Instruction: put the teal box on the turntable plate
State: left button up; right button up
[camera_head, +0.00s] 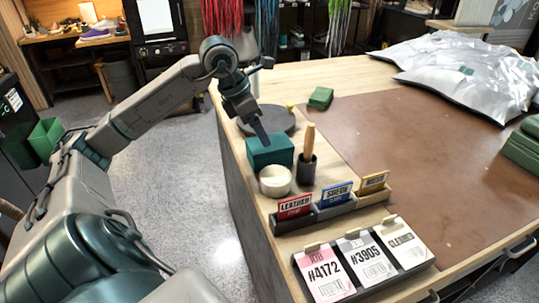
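The teal box (270,155) sits on the left part of the table, behind a small cream round pot. The turntable plate (284,118), a dark grey disc, lies just behind the box. My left gripper (261,136) points down at the top of the box, with its arm coming in from the left. Its fingertips overlap the box's upper edge in the view. I cannot tell whether they touch it or how far apart they are. The gripper hides part of the plate. My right gripper is not in view.
The cream pot (275,183) and a dark cup with a wooden handle (306,171) stand close in front of the box. Label cards (335,198) and number tags (362,262) line the front. A green block (320,98) lies behind. The brown mat (420,150) is largely clear.

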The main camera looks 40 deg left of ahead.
aim_at(272, 150)
pick_arm(q)
jog(key=x, duration=0.4)
jog(key=shift+f+p, duration=0.15)
jog(key=shift+p, duration=0.15)
jog(key=shift+w+d+f, duration=0.1)
jog(key=shift+w+f, duration=0.1)
jog(key=p+x, duration=0.1)
jog(key=x, duration=0.3)
jog(key=shift+w+f+p, duration=0.1)
jog(key=shift+w+p, duration=0.2)
jog(key=shift+f, duration=0.1)
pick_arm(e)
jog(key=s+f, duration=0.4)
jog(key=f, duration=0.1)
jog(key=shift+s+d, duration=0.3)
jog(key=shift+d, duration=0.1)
pick_arm(q)
jog(key=shift+f+b, duration=0.25)
jog(key=shift+b, duration=0.15)
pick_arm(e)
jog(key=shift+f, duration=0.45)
pick_arm(q)
jog(key=c, duration=1)
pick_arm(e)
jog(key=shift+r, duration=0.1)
pick_arm(q)
jog(key=shift+r, duration=0.15)
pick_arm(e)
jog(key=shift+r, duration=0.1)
